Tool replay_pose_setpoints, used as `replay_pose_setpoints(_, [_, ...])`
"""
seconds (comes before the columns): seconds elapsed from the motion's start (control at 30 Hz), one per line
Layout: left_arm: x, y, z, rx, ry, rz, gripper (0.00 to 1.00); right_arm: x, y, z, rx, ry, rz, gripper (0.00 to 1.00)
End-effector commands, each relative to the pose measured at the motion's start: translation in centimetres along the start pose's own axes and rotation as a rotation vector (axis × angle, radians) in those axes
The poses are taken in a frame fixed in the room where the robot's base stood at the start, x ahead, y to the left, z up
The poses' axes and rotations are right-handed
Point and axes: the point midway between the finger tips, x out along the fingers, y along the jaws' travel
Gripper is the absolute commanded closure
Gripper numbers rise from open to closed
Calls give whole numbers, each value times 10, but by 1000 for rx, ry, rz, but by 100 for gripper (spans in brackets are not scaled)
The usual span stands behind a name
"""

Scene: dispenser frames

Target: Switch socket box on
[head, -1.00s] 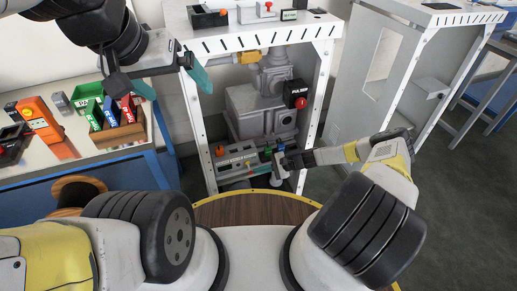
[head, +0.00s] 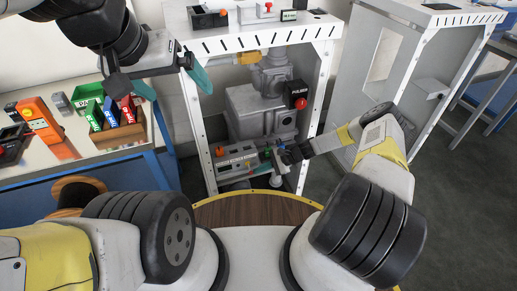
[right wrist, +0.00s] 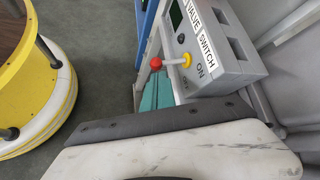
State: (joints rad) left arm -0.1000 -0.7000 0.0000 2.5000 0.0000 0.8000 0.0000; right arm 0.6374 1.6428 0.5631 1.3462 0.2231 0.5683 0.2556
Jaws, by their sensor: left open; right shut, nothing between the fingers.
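A grey control box (head: 237,161) with an orange button and a small yellow lever sits low inside the white dispenser frame. In the right wrist view a grey box (right wrist: 222,62) reads "VALVE SWITCH" and "ON". I cannot read a socket box label. My right gripper (head: 262,169) is shut and empty at the box's front; its teal fingers (right wrist: 156,92) show beside and below the lever. Contact is unclear. My left gripper (head: 172,81) is open and empty, high at the frame's left post.
The white frame (head: 325,100) has posts on both sides of the box. A grey machine with a black "PULSER" unit (head: 298,97) stands above and behind it. A table (head: 90,160) with coloured boxes is at left. A second white frame (head: 425,75) is at right.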

Motion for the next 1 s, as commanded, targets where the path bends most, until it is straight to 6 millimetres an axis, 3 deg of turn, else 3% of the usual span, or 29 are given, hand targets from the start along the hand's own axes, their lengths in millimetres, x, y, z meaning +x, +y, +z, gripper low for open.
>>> replay_pose_setpoints(0.7, [0,0,0,0,0,0,0,-12,-15,17,416,-2,367,100])
replay_pose_setpoints(1.0, [0,0,0,0,0,0,0,-13,-16,18,414,-3,360,100])
